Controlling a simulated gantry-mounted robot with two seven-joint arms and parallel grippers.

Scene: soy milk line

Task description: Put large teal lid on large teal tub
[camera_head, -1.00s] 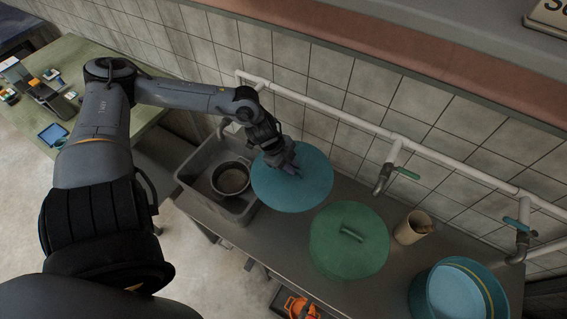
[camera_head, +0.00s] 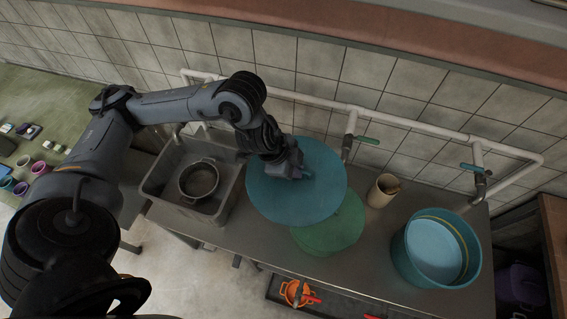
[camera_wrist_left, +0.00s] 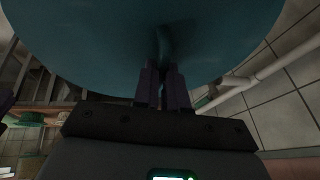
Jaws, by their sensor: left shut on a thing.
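The large teal lid (camera_head: 318,190) is a flat round disc in the head view. My left gripper (camera_head: 290,172) is shut on its handle and holds the lid above the steel counter, partly over a green lid. In the left wrist view the lid (camera_wrist_left: 100,35) fills the top, and the jaws (camera_wrist_left: 163,90) close on its handle (camera_wrist_left: 165,45). The large teal tub (camera_head: 402,258) stands at the right end of the counter, open at the top, with a pale blue inside. The held lid is to the left of the tub, apart from it. My right gripper is not in view.
A green round lid (camera_head: 335,235) lies partly hidden under the teal lid. A beige cup (camera_head: 381,192) stands between it and the tub. White pipes with taps (camera_head: 480,180) run along the tiled wall behind. A sink (camera_head: 160,178) with a pot (camera_head: 199,180) is at left.

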